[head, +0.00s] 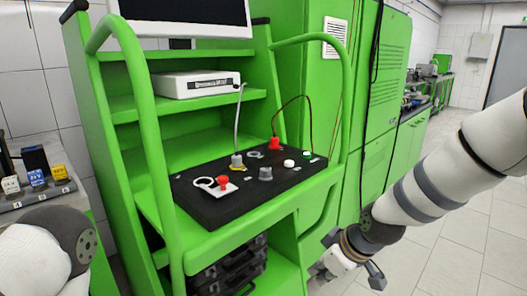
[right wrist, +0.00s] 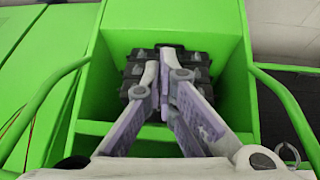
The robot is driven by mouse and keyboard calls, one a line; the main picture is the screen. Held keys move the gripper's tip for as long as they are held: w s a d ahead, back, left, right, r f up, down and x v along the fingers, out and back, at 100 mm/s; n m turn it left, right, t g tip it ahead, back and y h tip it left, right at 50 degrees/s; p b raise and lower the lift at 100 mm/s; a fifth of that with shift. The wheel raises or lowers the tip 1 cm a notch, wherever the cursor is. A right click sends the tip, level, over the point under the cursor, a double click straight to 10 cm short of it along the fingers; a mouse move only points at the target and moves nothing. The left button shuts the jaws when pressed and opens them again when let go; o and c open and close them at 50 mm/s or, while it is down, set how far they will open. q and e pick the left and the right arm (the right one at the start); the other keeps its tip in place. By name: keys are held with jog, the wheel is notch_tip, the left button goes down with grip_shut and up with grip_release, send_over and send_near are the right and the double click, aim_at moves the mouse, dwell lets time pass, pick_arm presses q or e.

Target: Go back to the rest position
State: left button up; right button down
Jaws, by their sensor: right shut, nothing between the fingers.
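My right arm comes in from the right in the head view. Its gripper (head: 332,264) is low, beside the right side of the green trolley (head: 155,150) and below its top handle. In the right wrist view the purple-grey fingers of the right gripper (right wrist: 161,88) are shut and empty. They point toward the trolley's lower shelf, where stacked black cases (right wrist: 135,70) sit partly hidden behind them. In the head view a white and grey part of my left arm shows at the lower left. My left gripper is out of view.
A black panel (head: 205,211) with a red knob, connectors and cables lies on the trolley. A white box (head: 195,85) and a screen (head: 185,12) are above it. Green cabinets (head: 385,120) stand behind. The tiled floor (head: 455,250) at right looks clear.

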jog(key=s+d+f+m+g+h, duration=0.1)
jog(key=s+d+f+m+g, duration=0.15)
jog(key=s+f, duration=0.7)
jog(key=s+d+f+m+g, duration=0.1)
jog(key=s+d+f+m, duration=0.15)
jog(key=s+f, duration=0.65)
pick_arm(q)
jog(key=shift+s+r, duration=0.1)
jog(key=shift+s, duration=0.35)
pick_arm(e)
jog(key=s+d+m+g+h, duration=0.1)
jog(key=s+d+m, duration=0.1)
jog(key=s, duration=0.9)
jog(key=s+d+r+m+g+h, duration=0.1)
jog(key=s+d+m, duration=0.1)
jog(key=s, duration=0.9)
jog(key=shift+s+d, duration=0.4)
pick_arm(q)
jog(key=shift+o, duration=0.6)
pick_arm(e)
jog(key=shift+r+g, duration=0.15)
jog(key=shift+g, duration=0.1)
